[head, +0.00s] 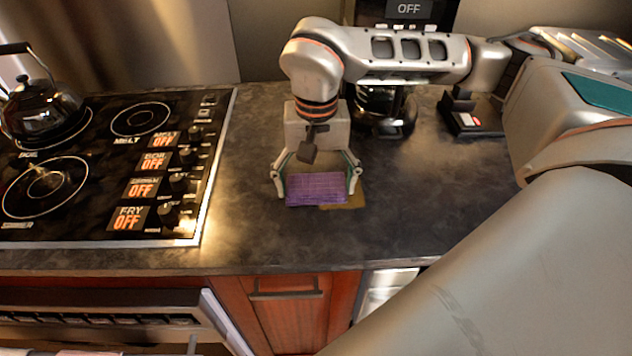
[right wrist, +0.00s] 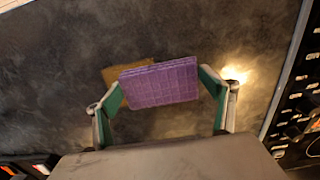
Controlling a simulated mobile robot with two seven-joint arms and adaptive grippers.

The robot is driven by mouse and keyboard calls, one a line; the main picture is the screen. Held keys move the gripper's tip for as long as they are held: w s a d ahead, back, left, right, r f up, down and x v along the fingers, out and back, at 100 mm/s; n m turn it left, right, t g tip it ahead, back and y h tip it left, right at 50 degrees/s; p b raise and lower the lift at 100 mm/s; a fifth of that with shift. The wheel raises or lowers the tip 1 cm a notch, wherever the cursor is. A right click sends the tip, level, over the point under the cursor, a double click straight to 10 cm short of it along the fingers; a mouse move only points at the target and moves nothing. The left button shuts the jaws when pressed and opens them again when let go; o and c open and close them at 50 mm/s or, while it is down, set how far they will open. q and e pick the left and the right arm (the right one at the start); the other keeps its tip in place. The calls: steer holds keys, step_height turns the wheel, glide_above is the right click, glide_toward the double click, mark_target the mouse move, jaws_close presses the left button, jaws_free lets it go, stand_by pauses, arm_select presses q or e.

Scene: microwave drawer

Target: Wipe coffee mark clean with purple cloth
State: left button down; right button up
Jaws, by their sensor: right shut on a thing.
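The purple cloth (head: 316,190) is a folded, ribbed rectangle over the dark countertop. My right gripper (head: 316,184) is shut on it, with one finger at each short end. In the right wrist view the cloth (right wrist: 160,84) sits between the green finger pads of the gripper (right wrist: 162,90). The coffee mark (head: 350,199) is a brown-yellow patch on the counter, partly hidden by the cloth. It shows in the right wrist view (right wrist: 112,75) beyond the cloth's edge. I cannot tell whether the cloth touches the counter. My left gripper does not show.
A black stove (head: 105,170) with a kettle (head: 42,108) stands left of the cloth. A coffee maker (head: 385,112) stands behind to the right, with a dark device (head: 474,115) beside it. The counter (head: 430,200) right of the mark is clear.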

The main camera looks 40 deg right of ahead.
mark_target(365, 195)
steer(key=shift+f, duration=0.2)
steer(key=shift+s+d+r, duration=0.1)
steer(key=shift+s+d, duration=0.5)
steer(key=shift+d, duration=0.3)
steer(key=shift+s+d+p, duration=0.35)
steer(key=shift+s+d, duration=0.25)
steer(key=shift+d, duration=0.35)
steer(key=shift+s+d+p, duration=0.3)
steer(key=shift+s+d, duration=0.3)
steer(key=shift+d, duration=0.3)
steer(key=shift+s+d+p, duration=0.3)
steer(key=shift+s+d, duration=0.2)
steer(key=shift+d, duration=0.35)
steer(key=shift+s+d+p, duration=0.25)
steer(key=shift+s+d, duration=0.2)
steer(key=shift+d, duration=0.35)
steer(key=shift+w+a, duration=0.1)
